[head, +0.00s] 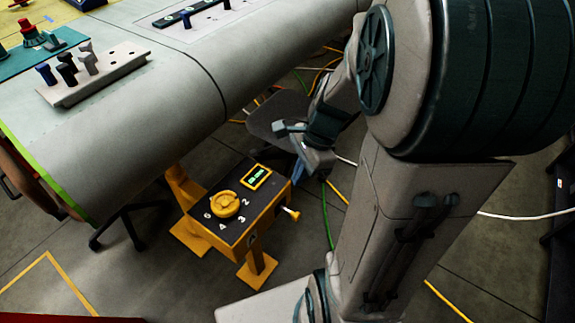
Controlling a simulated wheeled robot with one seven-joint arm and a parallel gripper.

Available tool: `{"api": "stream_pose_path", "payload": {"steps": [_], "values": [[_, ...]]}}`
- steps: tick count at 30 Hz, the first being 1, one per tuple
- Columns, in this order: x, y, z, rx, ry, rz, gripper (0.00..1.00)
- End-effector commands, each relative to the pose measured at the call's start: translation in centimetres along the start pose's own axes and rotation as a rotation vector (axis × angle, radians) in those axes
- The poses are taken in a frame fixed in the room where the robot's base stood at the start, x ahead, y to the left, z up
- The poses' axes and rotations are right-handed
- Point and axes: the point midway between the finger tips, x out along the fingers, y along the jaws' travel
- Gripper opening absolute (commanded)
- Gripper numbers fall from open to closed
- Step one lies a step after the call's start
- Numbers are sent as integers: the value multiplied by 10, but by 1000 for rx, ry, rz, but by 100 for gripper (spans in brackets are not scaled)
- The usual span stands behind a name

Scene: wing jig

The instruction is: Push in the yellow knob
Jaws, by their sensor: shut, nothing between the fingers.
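A dark box with orange-yellow sides (240,225) stands low on the floor beside the wing. A small yellow knob (293,215) sticks out of its right side on a short pale rod, with a visible length of rod between knob and box. My gripper (300,167) is above and behind the box's right rear corner, apart from the knob. Its fingers look closed and empty, though their tips are small and partly hard to make out.
A small green-lit screen (257,178) is on the box top. The large grey wing (180,60) overhangs at the left, with a peg block (95,75) on it. A dark chair seat (275,115) is behind my gripper. Cables (335,192) cross the floor on the right.

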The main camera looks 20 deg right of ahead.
Motion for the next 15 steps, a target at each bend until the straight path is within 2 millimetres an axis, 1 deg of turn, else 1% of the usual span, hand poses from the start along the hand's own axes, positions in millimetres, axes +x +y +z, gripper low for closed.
{"api": "stream_pose_path", "payload": {"steps": [1,2,3,5,6,8,9,11,12,14,15], "values": [[14,-4,-14,175,-35,15,0],[21,-6,-21,279,-54,21,0],[29,-9,-30,421,-79,30,0],[42,-13,-45,632,-114,47,0],[51,-15,-55,771,-136,60,0],[64,-18,-71,983,-166,81,0],[74,-18,-82,1125,-186,97,0],[88,-19,-99,1336,-212,123,0],[98,-19,-111,1476,-228,141,0],[114,-17,-128,1687,-252,173,0],[124,-15,-140,1823,-265,193,0]]}}
